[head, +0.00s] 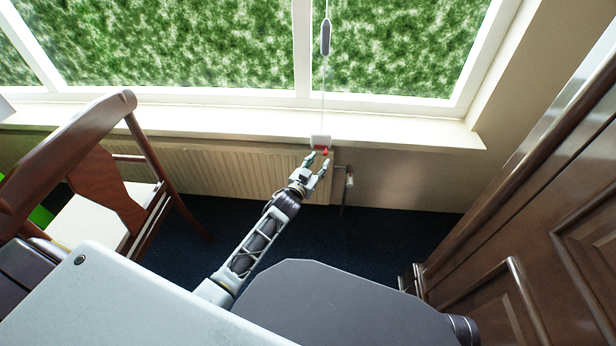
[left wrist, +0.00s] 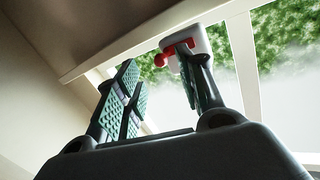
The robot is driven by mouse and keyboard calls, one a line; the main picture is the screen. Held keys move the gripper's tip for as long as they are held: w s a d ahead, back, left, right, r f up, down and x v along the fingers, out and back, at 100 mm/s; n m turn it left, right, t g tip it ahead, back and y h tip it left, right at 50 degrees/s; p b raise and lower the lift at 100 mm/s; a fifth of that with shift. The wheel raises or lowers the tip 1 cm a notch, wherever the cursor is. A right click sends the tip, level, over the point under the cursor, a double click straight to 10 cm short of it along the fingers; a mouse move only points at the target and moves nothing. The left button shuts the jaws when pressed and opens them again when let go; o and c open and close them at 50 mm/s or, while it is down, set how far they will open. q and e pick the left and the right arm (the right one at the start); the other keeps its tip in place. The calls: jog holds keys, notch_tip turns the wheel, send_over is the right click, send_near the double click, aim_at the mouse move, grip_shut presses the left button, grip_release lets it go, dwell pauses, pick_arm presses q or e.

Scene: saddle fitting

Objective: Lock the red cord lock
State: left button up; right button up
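The cord lock is a small white block (head: 320,140) at the front edge of the window sill, with a red part (head: 325,151) at its lower front. A thin cord runs up from it to a grey pull (head: 326,38) before the window. My left gripper (head: 316,160) is just below and in front of the lock, fingers apart. In the left wrist view the white block (left wrist: 198,38) is beyond the right finger, which partly hides it. The red lever (left wrist: 165,55) sticks out left, toward the gap between the fingers (left wrist: 158,68). Contact cannot be told. My right gripper is out of view.
A radiator (head: 230,170) is under the white sill (head: 220,120), with a pipe and valve (head: 349,178) at its right end. A wooden chair (head: 100,170) stands at the left. A brown panelled wooden piece (head: 530,230) is at the right. Dark floor (head: 400,215) is clear between.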

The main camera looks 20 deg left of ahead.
pick_arm(q)
jog(key=s, duration=0.7)
jog(key=shift+a+r, duration=0.2)
jog(key=shift+a, duration=0.15)
dwell(0.6)
